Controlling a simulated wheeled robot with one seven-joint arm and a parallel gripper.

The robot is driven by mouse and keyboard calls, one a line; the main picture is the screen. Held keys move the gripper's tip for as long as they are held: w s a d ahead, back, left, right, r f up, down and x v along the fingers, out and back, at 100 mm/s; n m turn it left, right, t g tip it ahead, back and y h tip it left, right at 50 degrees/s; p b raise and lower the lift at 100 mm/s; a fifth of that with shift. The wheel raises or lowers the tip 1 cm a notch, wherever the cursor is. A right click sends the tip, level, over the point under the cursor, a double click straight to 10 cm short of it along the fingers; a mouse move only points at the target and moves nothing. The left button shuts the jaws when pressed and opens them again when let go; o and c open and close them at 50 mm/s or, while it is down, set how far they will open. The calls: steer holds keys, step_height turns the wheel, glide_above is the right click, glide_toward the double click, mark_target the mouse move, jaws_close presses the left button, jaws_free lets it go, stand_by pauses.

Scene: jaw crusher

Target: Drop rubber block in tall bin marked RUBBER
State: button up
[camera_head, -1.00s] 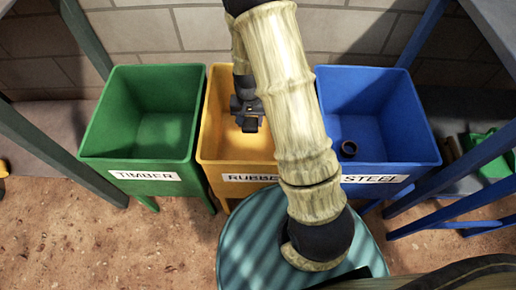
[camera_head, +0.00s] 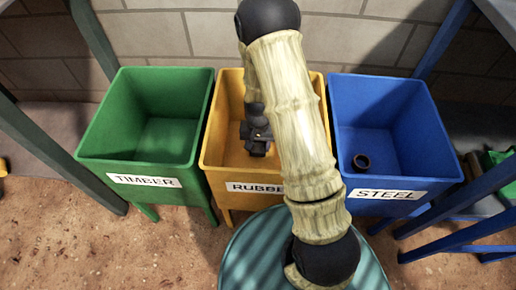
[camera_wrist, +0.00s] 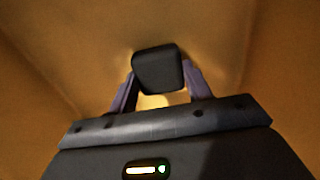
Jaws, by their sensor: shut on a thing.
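The rubber block (camera_wrist: 158,70) is a dark, rounded block held between the two fingers in the wrist view. My gripper (camera_wrist: 160,85) is shut on it. In the head view my gripper (camera_head: 257,150) is over the yellow bin (camera_head: 215,125), inside its opening, with the arm crossing in front of the bin's right part. In the wrist view the yellow walls (camera_wrist: 60,60) surround the block. I cannot tell how far it is above the bin floor.
A green bin (camera_head: 150,140) marked TIMBER stands left and looks empty. A brick wall (camera_head: 150,35) is behind. Blue frame legs (camera_head: 455,195) stand at the right.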

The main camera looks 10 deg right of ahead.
mark_target(258, 146)
steer(key=shift+f, duration=0.5)
steer(key=shift+r, duration=0.1)
steer(key=o, duration=1.1)
step_height(258, 146, up, 12)
steer(key=p, duration=0.7)
